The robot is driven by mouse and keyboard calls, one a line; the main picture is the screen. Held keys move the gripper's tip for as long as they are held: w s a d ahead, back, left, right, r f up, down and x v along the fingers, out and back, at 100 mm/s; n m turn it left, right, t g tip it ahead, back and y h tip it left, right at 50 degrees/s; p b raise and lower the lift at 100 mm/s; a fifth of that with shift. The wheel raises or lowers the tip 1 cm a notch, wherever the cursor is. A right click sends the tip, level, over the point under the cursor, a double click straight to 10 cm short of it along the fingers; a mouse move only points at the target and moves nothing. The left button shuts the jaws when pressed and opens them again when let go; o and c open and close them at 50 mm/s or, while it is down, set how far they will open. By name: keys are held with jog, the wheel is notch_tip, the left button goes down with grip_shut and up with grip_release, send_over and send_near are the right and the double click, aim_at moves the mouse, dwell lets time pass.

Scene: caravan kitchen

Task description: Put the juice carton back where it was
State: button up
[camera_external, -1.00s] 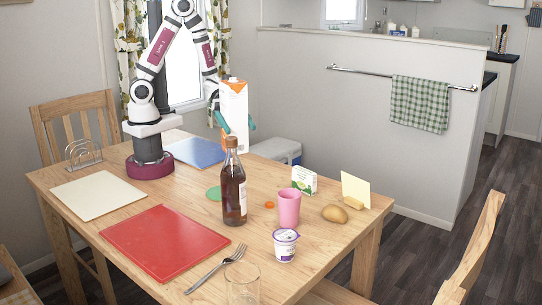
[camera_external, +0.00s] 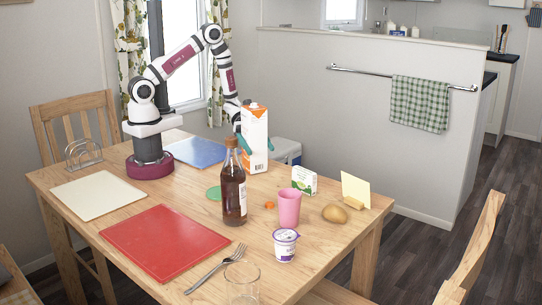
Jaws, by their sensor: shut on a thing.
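The juice carton (camera_external: 256,137) is a tall white and orange box with a cap on its top. It is upright behind and to the right of the brown bottle (camera_external: 234,190). My gripper (camera_external: 255,146) has teal fingers and is shut on the carton from the left side.
A green disc (camera_external: 214,193) lies left of the bottle. A small green and white box (camera_external: 304,179), a pink cup (camera_external: 289,209), a potato (camera_external: 334,213) and a yogurt pot (camera_external: 285,244) stand to the right. A blue board (camera_external: 197,152) and a red board (camera_external: 165,242) lie flat.

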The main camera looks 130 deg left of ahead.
jog(key=shift+f, duration=0.1)
jog(key=o, duration=1.5)
jog(key=v, duration=1.2)
